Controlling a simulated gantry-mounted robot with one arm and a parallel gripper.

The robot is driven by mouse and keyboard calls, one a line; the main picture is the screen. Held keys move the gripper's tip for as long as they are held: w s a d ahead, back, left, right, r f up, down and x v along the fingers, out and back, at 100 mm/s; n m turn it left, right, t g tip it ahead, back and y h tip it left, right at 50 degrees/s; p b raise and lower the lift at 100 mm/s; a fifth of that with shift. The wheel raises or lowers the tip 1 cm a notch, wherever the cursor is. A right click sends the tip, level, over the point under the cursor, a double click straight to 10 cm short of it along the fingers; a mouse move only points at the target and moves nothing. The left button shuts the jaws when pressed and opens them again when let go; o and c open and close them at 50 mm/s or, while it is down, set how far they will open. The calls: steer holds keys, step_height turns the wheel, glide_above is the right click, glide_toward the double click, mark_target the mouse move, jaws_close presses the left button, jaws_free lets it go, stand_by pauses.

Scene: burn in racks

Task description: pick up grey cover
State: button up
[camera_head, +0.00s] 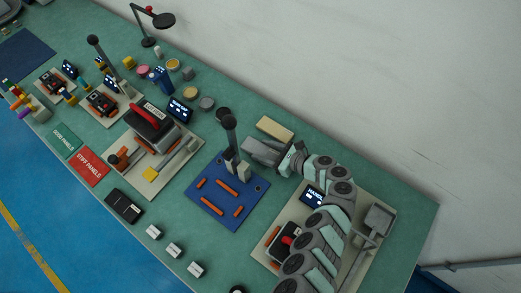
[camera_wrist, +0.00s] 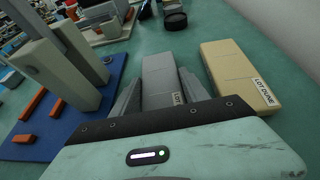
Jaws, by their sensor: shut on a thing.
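The grey cover (camera_wrist: 163,76) is a long grey block with a white "LOT" label, seen in the wrist view. My gripper (camera_wrist: 160,88) has one finger on each side of it and is shut on it. The label is partly hidden by the dark edge of my gripper. In the head view my gripper (camera_head: 262,151) is at the back of the green bench, right of the blue board. There the cover blends with my grey fingers. I cannot tell whether it is clear of the bench.
A tan block labelled "LOT DUNE" (camera_wrist: 237,76) lies close to the right; it also shows in the head view (camera_head: 275,127). A blue board (camera_head: 226,192) with orange bars and an upright grey fixture (camera_wrist: 62,65) stands close left. The wall is behind.

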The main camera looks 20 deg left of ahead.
steer(key=c, duration=0.9)
